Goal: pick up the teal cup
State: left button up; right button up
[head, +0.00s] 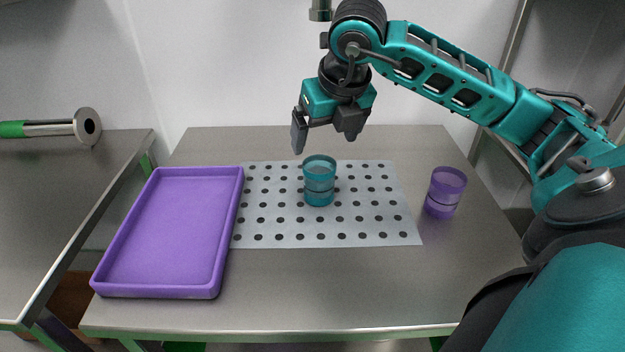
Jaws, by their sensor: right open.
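The teal cup (319,182) is see-through and stands upright on the dotted white mat (275,238), near its middle. My right gripper (325,142) is open and empty. Its fingers point down, and in the picture they show just above and behind the cup's rim. I see a gap between the fingertips and the cup, but I cannot tell its depth exactly. My left gripper is not in the head view.
A purple tray (165,293), empty, lies left of the mat on the steel table (330,300). A purple see-through cup (444,192) stands right of the mat. A steel cylinder with a green end (50,128) lies on another table (50,200) at left.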

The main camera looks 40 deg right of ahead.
aim_at(321, 156)
jog(key=x, duration=0.6)
jog(key=shift+s+f, duration=0.1)
jog(key=shift+f, duration=0.1)
jog(key=shift+s+b+x, duration=0.15)
jog(key=shift+x, duration=1.15)
jog(key=shift+s+b+x, duration=0.15)
jog(key=shift+s+x, duration=0.05)
jog(key=shift+x, duration=1.1)
jog(key=shift+d+f, duration=0.1)
jog(key=shift+d, duration=0.05)
